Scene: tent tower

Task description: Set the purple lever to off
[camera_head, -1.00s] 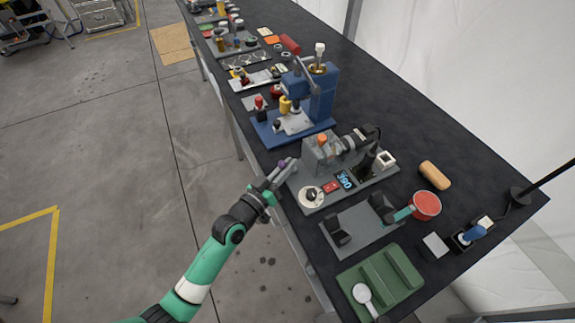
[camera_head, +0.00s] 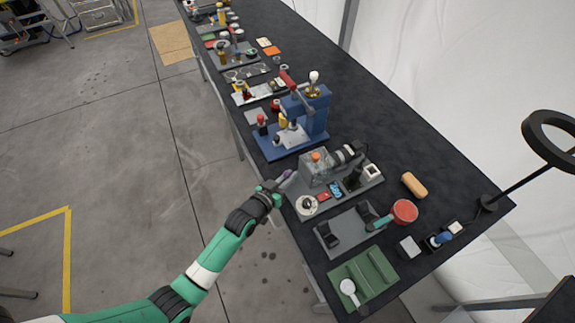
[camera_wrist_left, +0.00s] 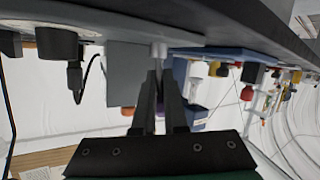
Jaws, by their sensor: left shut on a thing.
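The purple lever (camera_head: 287,174) sits at the left, aisle-side edge of a grey machine (camera_head: 315,168) on the dark bench. My left gripper (camera_head: 284,179) is at that bench edge, with its fingers around the lever. In the left wrist view, a strip of purple (camera_wrist_left: 160,106) shows between the two dark fingers (camera_wrist_left: 159,90). My left gripper is shut on the lever, and the fingers hide most of it. I cannot read any on or off marking. My right gripper is not in view.
A blue press (camera_head: 302,118) stands just beyond the grey machine. A round white dial (camera_head: 307,205) and a red block (camera_head: 323,197) are near the gripper. A green tray (camera_head: 363,279) lies at the near end. The floor left of the bench is clear.

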